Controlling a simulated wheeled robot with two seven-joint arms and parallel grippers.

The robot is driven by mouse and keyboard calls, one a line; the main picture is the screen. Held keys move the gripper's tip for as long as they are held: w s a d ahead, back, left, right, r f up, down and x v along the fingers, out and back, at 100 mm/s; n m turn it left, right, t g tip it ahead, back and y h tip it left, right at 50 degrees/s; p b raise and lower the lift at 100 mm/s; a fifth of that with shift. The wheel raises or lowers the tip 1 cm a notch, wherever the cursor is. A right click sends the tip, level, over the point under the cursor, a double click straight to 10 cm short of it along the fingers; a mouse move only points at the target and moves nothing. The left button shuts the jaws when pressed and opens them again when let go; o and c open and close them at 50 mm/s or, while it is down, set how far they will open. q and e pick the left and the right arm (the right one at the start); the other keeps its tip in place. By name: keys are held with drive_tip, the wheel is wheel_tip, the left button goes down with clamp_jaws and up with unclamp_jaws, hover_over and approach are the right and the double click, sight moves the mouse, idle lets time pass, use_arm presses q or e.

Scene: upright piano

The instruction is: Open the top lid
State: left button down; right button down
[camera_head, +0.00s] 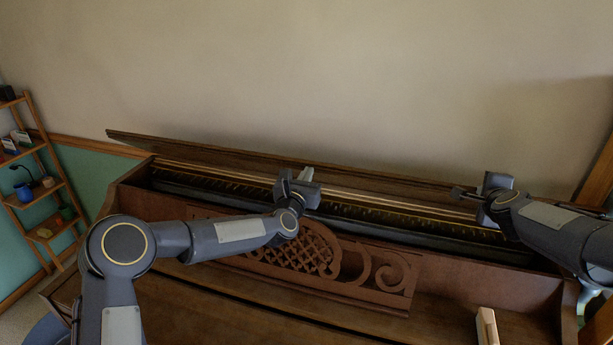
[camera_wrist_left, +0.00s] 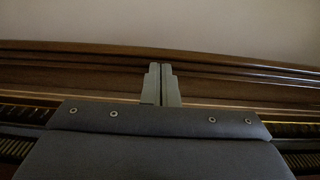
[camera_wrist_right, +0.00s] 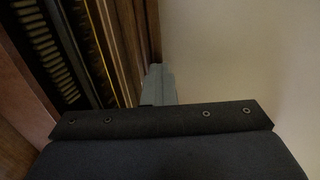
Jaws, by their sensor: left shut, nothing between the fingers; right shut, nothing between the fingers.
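The piano's top lid (camera_head: 190,147) is a long dark wooden panel, raised and tilted at the back of the open piano top. Its underside also shows in the left wrist view (camera_wrist_left: 80,75). The open top bares a dark interior with a row of small parts (camera_head: 370,213). My left gripper (camera_head: 307,174) is shut and empty, over the opening with its fingertips toward the lid. My right gripper (camera_head: 458,193) is shut and empty, near the right part of the lid. I cannot tell whether either gripper touches the lid.
The piano's front has a carved lattice panel (camera_head: 300,252). A small pale wooden block (camera_head: 487,326) stands at the lower right. A wooden shelf (camera_head: 40,185) with small items stands at the far left. The wall (camera_head: 330,70) rises behind the piano.

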use_arm(q)
drive_tip(key=shift+w+f, duration=0.1)
drive_tip(key=shift+f, duration=0.1)
use_arm(e)
drive_tip(key=shift+f, duration=0.2)
use_arm(q)
drive_tip(key=shift+w+d+r, duration=0.15)
drive_tip(key=shift+w+r, duration=0.3)
drive_tip(key=shift+w, duration=0.05)
use_arm(e)
drive_tip(key=shift+r, duration=0.1)
drive_tip(key=c, duration=1.5)
unclamp_jaws()
use_arm(q)
drive_tip(key=shift+f, duration=0.1)
